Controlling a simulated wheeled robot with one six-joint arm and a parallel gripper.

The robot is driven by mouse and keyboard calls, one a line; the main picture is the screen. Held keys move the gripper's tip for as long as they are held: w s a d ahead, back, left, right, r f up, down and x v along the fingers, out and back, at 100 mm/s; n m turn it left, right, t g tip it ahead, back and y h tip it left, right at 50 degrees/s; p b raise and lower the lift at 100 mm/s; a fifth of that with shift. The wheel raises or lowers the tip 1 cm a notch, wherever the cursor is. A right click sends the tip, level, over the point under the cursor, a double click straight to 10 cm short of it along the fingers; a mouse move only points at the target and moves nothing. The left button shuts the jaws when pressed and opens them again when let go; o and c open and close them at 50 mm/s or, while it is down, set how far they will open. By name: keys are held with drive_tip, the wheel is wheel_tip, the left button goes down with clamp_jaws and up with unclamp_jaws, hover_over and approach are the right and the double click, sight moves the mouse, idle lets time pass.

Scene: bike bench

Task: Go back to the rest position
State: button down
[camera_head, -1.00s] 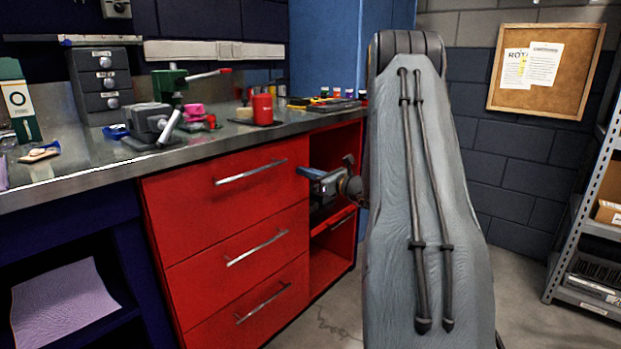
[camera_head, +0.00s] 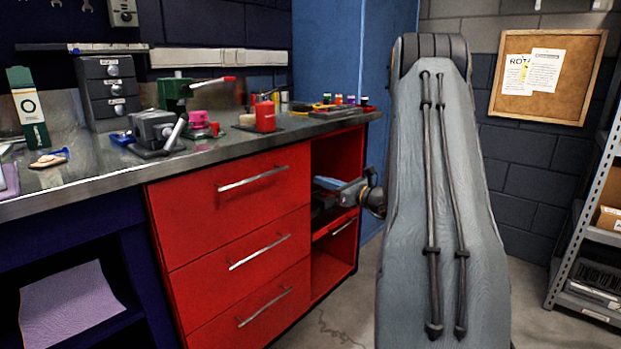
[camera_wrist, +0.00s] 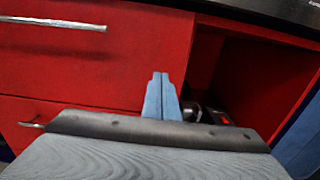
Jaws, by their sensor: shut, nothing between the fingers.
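My gripper (camera_head: 325,183) shows in the head view in front of the open red cubby at the right end of the bench, partly hidden behind my upright grey arm link. In the wrist view my gripper (camera_wrist: 161,78) has its two blue fingers together with nothing between them. The fingers point toward the red drawer unit (camera_wrist: 130,55), near the edge between the drawers and the open cubby. I cannot tell the exact gap to the red front.
The workbench (camera_head: 100,180) carries a vise (camera_head: 155,130), a red can (camera_head: 265,117), a green press (camera_head: 175,92) and small bottles. The open cubby (camera_head: 335,155) holds dark items. A metal shelf (camera_head: 580,230) stands at right. Floor between is clear.

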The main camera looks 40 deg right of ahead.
drive_tip(key=v, duration=0.7)
drive_tip(key=shift+s+a+p, duration=0.2)
drive_tip(key=shift+s+p, duration=0.15)
drive_tip(key=shift+s, duration=0.05)
drive_tip(key=shift+f, duration=0.1)
